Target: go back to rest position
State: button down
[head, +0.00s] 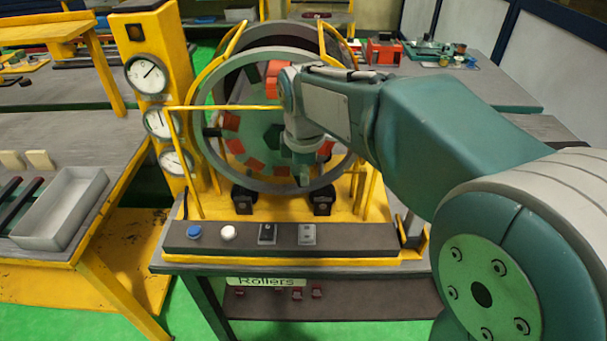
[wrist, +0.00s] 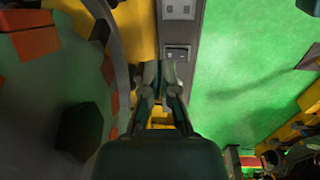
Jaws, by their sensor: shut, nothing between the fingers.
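My arm reaches in from the right in the head view, across the front of the grey stator ring (head: 268,187). My gripper (head: 302,176) hangs downward in front of the ring's lower right part, small and partly dark there. In the wrist view my gripper (wrist: 161,72) has its two fingers together with nothing between them. The fingertips point toward the control strip and look apart from it. The ring's inside, with red and dark blocks, shows at the left of the wrist view; its curved edge (wrist: 128,35) is beside the fingers.
The control strip (head: 350,240) on the yellow machine bench carries a blue button (head: 194,232), a white button (head: 228,232) and two switches (head: 267,233). Yellow bars stand around the ring. Gauges (head: 147,75) are at left, beside a table with a grey tray (head: 62,205). Green floor is free in front.

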jog(key=shift+d, duration=0.25)
jog(key=s+d+m+t, duration=0.2)
jog(key=s+d+m, duration=0.4)
jog(key=s+m, duration=0.2)
jog(key=s+d+m+t, duration=0.2)
jog(key=s+d+m, duration=0.5)
jog(key=s+m, duration=0.2)
jog(key=s, duration=0.2)
jog(key=shift+s+d+r+m, duration=0.25)
jog(key=shift+s+r+m, duration=0.05)
jog(key=shift+r, duration=0.05)
dwell(0.9)
